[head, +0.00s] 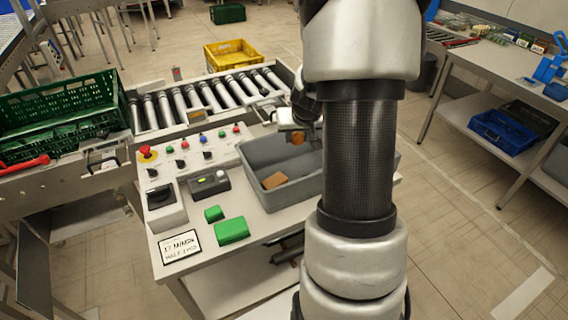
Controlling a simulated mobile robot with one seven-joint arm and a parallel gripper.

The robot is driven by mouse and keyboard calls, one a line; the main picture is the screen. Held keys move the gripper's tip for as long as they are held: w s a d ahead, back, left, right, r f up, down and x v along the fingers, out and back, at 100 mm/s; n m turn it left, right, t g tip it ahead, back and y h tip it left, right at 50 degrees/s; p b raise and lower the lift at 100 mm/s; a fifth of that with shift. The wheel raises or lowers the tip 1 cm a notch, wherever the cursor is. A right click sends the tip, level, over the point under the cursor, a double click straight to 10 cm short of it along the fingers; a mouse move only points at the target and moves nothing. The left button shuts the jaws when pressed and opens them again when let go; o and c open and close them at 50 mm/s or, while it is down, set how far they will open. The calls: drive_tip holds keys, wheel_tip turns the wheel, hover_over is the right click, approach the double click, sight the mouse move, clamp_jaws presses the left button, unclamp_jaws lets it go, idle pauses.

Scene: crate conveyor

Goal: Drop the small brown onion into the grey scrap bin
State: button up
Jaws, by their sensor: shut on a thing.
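The small brown onion (298,138) shows as a round orange-brown shape at the far side of the grey scrap bin (290,198). My gripper (302,131) is shut on the onion, which appears over or within the bin's opening; its exact height above the floor of the bin I cannot tell. My arm hides part of the gripper and the right part of the bin. The bin stands on the light worktop, and a flat brown piece (273,181) lies inside it.
A control panel (196,150) with buttons, a grey box (209,185) and green blocks (232,231) are left of the bin. The roller conveyor (205,97) lies behind, with a green crate (62,121) at left and a yellow crate (231,54) beyond. A side table (500,82) stands right.

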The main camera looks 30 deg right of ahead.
drive_tip(key=shift+w+f, duration=0.1)
drive_tip(key=shift+s+f+b, duration=0.2)
drive_tip(key=shift+f+b, duration=0.3)
wheel_tip(320, 180, down, 5)
drive_tip(key=b, duration=0.3)
drive_tip(key=shift+r, duration=0.15)
drive_tip(key=o, duration=1.1)
drive_tip(key=p+v, duration=0.4)
drive_tip(key=v, duration=1.3)
drive_tip(key=shift+s+r, duration=0.15)
drive_tip(key=shift+r, duration=0.05)
